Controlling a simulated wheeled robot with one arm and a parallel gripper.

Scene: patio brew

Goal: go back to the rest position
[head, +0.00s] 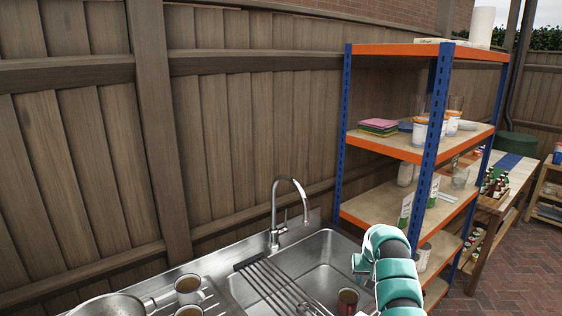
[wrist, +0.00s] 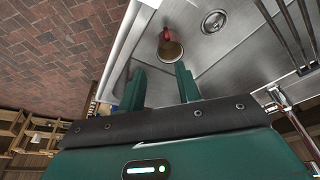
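My gripper (wrist: 160,88) shows in the wrist view with its two teal fingers apart and nothing between them. In the head view my teal arm (head: 398,284) reaches over the right side of the steel sink (head: 318,282), hiding part of its edge. A mug (head: 347,301) with brown contents stands in the sink basin beside my arm. The mug (wrist: 170,50) also shows in the wrist view, beyond the fingertips and apart from them.
A faucet (head: 275,225) rises behind the sink, and a dark rack (head: 278,285) lies across it. Mugs (head: 188,289) and a pan (head: 108,305) sit on the left drainboard. A blue-and-orange shelf (head: 400,152) stands close behind my arm. Brick floor (head: 522,265) is open at right.

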